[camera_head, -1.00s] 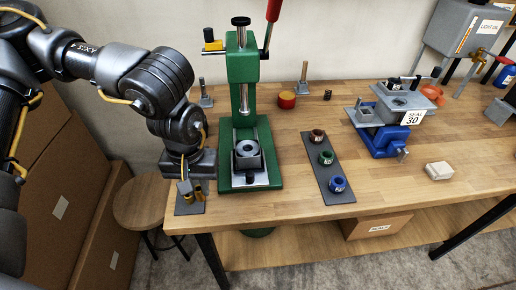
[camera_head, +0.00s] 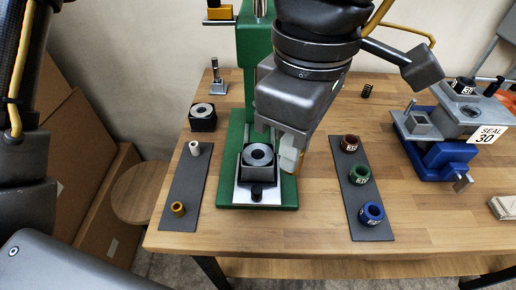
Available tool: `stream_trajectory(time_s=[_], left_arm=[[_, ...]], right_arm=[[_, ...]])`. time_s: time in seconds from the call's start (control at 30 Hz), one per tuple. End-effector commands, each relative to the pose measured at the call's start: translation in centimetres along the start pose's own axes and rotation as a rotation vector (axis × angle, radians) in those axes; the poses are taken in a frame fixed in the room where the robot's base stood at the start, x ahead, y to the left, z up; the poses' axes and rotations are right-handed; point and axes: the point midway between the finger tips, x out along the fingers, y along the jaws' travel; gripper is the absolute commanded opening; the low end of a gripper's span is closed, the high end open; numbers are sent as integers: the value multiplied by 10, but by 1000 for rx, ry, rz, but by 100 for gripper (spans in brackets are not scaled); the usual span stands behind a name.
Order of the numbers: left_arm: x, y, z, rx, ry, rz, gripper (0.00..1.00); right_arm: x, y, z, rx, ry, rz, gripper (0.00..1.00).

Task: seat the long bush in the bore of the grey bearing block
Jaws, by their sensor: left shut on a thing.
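The bearing block (camera_head: 258,156), dark grey with a pale ring around its round bore, sits on the bed of the green press (camera_head: 228,192). On the left mat (camera_head: 182,190) stand a white bush (camera_head: 195,148) and a short brass bush (camera_head: 178,208). My right gripper is not in view.
A second dark block (camera_head: 203,117) with a ring stands behind the left mat. Brown (camera_head: 350,142), green (camera_head: 359,173) and blue (camera_head: 371,213) bushes stand on the right mat (camera_head: 372,232). A blue fixture (camera_head: 447,160) is farther right. My arm hides part of the press.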

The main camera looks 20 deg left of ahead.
Motion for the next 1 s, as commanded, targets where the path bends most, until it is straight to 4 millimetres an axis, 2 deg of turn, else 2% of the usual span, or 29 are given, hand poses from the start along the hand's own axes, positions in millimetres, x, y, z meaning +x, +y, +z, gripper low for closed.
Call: stream_trajectory(time_s=[0.37, 0.4, 0.5, 0.63, 0.9, 1.0], left_arm=[[39, 55, -71, -5, -1, -5, 0], [50, 58, -76, -2, -1, -6, 0], [68, 67, -87, -1, -1, -5, 0], [82, 74, -97, -1, 0, -3, 0], [90, 78, -102, -1, 0, -1, 0], [100, 83, -108, -3, 0, -3, 0]], right_arm=[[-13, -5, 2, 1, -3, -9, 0], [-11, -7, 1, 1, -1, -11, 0], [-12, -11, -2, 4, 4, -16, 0], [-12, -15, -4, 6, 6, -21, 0], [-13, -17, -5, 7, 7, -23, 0], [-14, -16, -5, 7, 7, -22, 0]])
